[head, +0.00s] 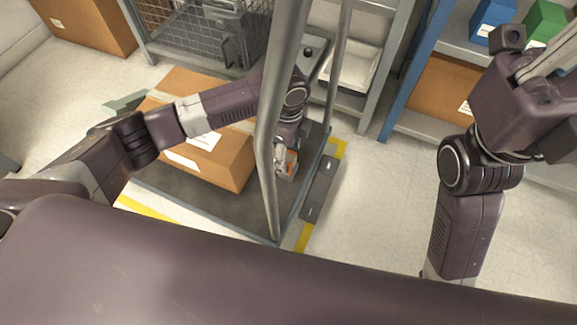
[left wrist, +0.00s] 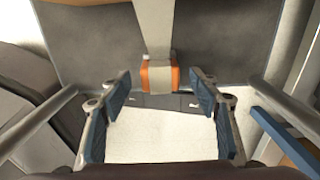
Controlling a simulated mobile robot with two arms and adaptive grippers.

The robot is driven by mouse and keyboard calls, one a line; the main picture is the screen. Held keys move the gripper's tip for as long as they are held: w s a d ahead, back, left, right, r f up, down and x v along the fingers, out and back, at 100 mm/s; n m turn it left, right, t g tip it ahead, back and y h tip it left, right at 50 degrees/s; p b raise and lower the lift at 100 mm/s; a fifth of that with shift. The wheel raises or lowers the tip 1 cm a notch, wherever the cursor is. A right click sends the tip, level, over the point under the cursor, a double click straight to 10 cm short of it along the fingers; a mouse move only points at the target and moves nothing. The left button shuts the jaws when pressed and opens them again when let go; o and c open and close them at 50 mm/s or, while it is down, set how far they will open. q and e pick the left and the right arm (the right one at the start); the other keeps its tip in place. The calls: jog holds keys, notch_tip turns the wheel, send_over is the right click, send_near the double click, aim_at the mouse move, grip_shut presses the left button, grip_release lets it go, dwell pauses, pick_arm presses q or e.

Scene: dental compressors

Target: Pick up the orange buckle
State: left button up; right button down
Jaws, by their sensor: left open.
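The orange buckle (left wrist: 160,75) shows in the left wrist view, on the end of a pale strap (left wrist: 155,25). My left gripper (left wrist: 160,80) is open. Its two blue-padded fingers are to the left and right of the buckle, with a gap on each side. In the head view my left gripper (head: 285,160) is low beside the cart's upright post, partly hidden by it. A little orange shows there, too small to make out. My right arm is at the right; its fingers are not visible.
A cardboard box (head: 215,150) lies on the dark cart platform (head: 190,202). The cart's grey metal post (head: 268,150) stands close to my left forearm. A blue-framed shelf (head: 400,75) with boxes and a wire cage (head: 195,35) are behind.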

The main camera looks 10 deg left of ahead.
pick_arm(q)
jog(key=shift+f+b, duration=0.3)
jog(key=shift+f, duration=0.6)
jog(key=shift+c, duration=0.7)
jog(key=c, duration=1.2)
jog(key=shift+r, duration=0.1)
